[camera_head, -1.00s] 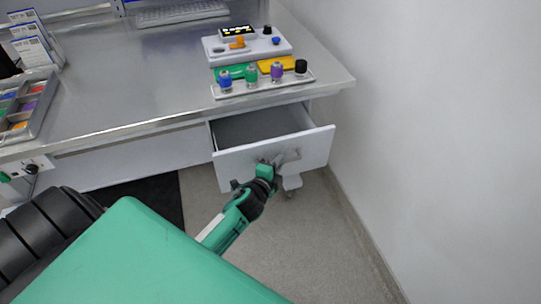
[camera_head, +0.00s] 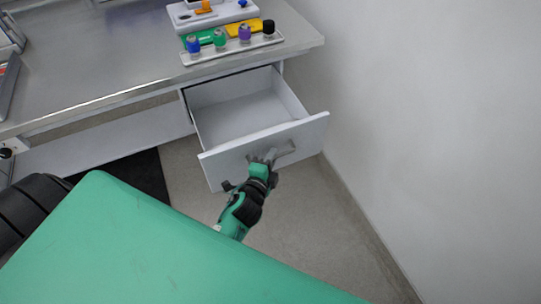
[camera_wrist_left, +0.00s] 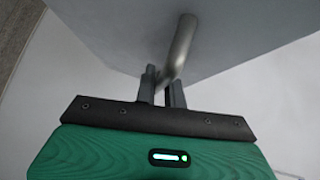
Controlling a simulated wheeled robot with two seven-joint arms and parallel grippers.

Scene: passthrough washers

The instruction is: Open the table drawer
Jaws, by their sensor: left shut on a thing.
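The table drawer (camera_head: 245,110) stands well pulled out from under the right end of the metal table (camera_head: 110,75), and its inside looks empty. Its white front panel (camera_head: 222,166) carries a bar handle (camera_head: 284,150). My left gripper (camera_head: 264,160) is at the handle, in front of the panel. In the left wrist view the handle (camera_wrist_left: 181,45) is a metal bar running between the two fingers of the gripper (camera_wrist_left: 162,88), which is shut on it. My right gripper is not in view.
A tray (camera_head: 235,52) with several coloured-capped bottles stands on the table above the drawer. A white wall (camera_head: 430,120) rises close on the right. The floor (camera_head: 310,230) in front of the drawer is clear. A dark mat (camera_head: 140,180) lies left of it.

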